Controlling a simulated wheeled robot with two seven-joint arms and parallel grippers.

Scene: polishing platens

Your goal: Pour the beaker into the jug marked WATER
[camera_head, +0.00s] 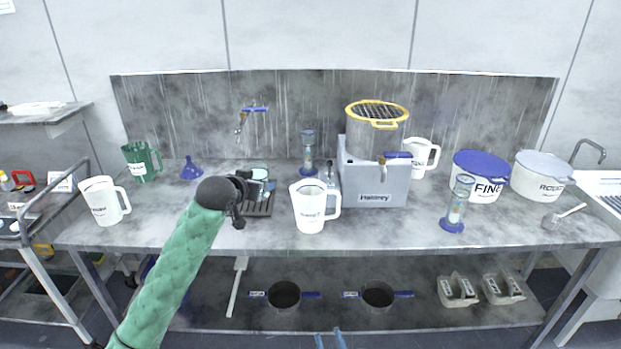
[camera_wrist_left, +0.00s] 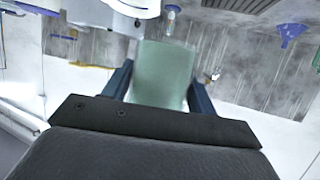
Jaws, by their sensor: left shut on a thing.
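My left arm reaches over the bench. In the left wrist view my left gripper (camera_wrist_left: 160,90) is shut on a pale green, see-through vessel, seemingly the beaker (camera_wrist_left: 165,72). In the head view my left gripper (camera_head: 258,186) is largely hidden behind its wrist, above a dark rack. My right gripper (camera_head: 330,341) shows blue, parted fingertips at the bottom edge.
A green jug (camera_head: 138,163) and blue funnel (camera_head: 191,170) stand at the back left. A grey machine (camera_head: 375,185) carries a yellow-rimmed drum. The bench front (camera_head: 400,232) is clear between jug and timer.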

